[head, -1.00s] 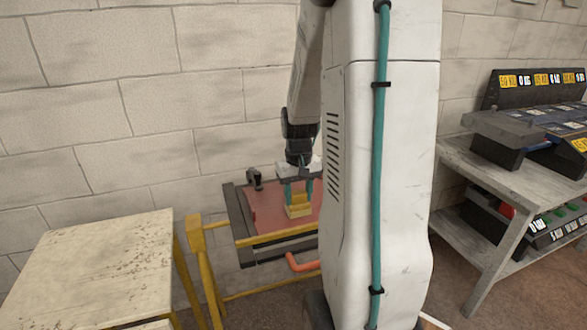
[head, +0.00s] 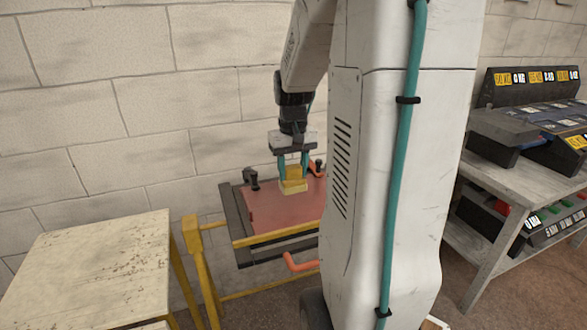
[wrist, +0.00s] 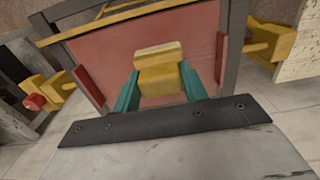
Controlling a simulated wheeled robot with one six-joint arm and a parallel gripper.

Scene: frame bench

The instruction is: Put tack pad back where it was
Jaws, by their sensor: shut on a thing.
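The tack pad looks like a yellow block with a paler yellow base (head: 293,184); it also shows in the wrist view (wrist: 160,70). My gripper (head: 293,170) points down and is shut on it, with a teal finger on each side. The fingers also show in the wrist view (wrist: 158,88). The pad is over the red panel of the frame bench (head: 262,213). I cannot tell whether its base touches the panel or hangs just above it.
A worn pale table (head: 95,260) stands at the left. A grey shelf (head: 510,184) with dark labelled racks stands at the right. Black clamps (head: 252,179) sit at the bench's back edge near the block wall. An orange handle (head: 298,264) sticks out in front.

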